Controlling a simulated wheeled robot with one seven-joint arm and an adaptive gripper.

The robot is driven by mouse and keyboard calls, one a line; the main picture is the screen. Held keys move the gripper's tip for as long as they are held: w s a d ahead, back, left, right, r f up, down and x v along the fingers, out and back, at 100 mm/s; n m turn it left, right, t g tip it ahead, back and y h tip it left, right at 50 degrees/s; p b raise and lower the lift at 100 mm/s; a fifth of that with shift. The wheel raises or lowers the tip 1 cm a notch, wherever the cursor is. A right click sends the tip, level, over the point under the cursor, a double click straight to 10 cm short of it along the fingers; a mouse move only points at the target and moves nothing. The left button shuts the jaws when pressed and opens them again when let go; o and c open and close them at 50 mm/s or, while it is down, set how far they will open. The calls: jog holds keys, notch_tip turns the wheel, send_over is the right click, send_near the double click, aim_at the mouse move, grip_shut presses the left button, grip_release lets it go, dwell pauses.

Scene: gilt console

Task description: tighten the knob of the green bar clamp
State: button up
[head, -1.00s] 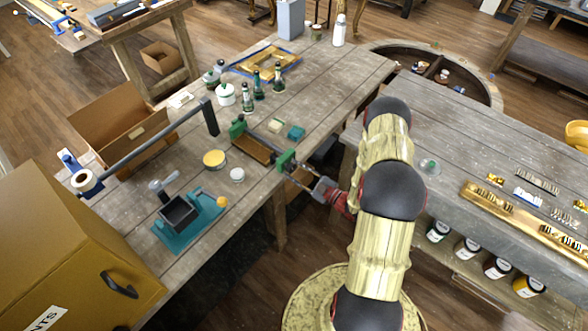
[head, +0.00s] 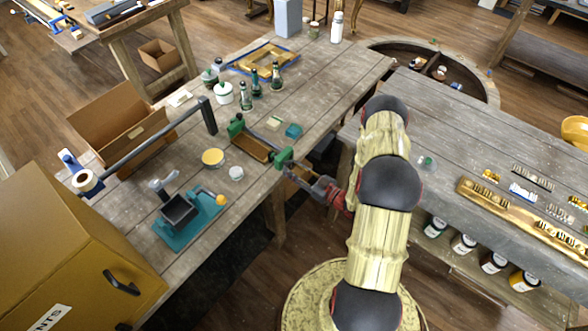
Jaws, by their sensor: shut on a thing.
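The green bar clamp (head: 284,160) is at the right edge of the wooden workbench, with its other green jaw (head: 236,126) farther in. A gilt wooden piece (head: 252,147) lies between the two jaws. My gripper (head: 310,183) is beside the bench edge, at the outer side of the near jaw, with its fingers shut on the clamp's knob end. The knob itself is small and mostly hidden by the fingers. My arm reaches in from the right.
A teal press (head: 190,222), a yellow-lidded tin (head: 213,158), a white jar (head: 236,173) and a teal block (head: 293,131) stand on the workbench (head: 318,82). A cardboard box (head: 118,130) is at the left. A second bench (head: 455,150) stands close at the right of my arm.

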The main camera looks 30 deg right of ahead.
jog(key=shift+w+r, duration=0.1)
jog(key=shift+r, duration=0.1)
jog(key=o, duration=1.1)
jog(key=shift+o, duration=0.3)
jog(key=v, duration=1.2)
